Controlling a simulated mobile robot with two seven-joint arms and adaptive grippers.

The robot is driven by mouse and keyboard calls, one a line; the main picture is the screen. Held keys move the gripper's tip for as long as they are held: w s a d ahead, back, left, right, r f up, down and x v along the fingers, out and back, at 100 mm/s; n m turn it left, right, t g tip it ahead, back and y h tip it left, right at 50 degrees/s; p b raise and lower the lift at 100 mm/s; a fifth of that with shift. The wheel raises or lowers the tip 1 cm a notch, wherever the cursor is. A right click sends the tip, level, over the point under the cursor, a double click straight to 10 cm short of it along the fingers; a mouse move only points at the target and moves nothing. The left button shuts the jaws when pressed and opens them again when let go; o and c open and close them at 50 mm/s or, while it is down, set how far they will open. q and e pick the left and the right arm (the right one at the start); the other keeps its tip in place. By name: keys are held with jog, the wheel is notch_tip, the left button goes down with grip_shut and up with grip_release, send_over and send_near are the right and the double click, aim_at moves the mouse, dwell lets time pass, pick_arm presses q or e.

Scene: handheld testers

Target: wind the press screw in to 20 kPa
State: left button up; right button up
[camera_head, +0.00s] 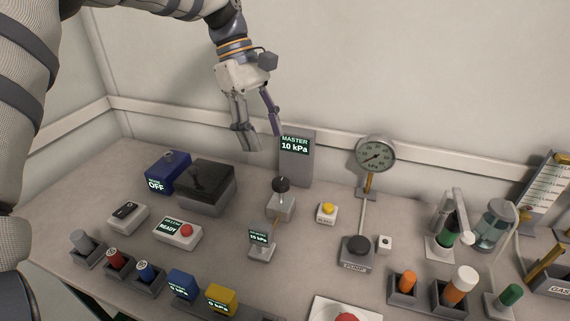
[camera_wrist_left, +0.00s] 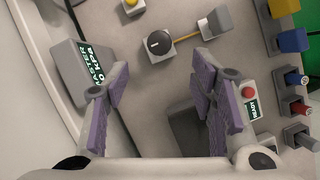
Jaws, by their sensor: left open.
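A black round knob (camera_head: 281,184) with a light index line sits on a small grey block (camera_head: 280,207); it looks like the press screw. A rod joins it to a small display (camera_head: 259,238) that appears to read 10 kPa. The grey master panel (camera_head: 297,160) behind reads MASTER 10 kPa. My left gripper (camera_head: 261,136) is open and empty, above and behind the knob, apart from it. In the left wrist view, the knob (camera_wrist_left: 158,42) shows just beyond and between the fingertips (camera_wrist_left: 160,70). My right gripper is not in view.
A dial gauge (camera_head: 375,156) stands on a post right of the panel, with the pump (camera_head: 356,249) below. A yellow button box (camera_head: 327,212) is close right of the knob. A dark-lidded box (camera_head: 206,184) and a blue OFF box (camera_head: 167,171) stand left.

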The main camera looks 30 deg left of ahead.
aim_at(280, 180)
pick_arm(q)
jog(key=x, duration=0.9)
jog(key=shift+f, duration=0.2)
jog(key=c, duration=1.2)
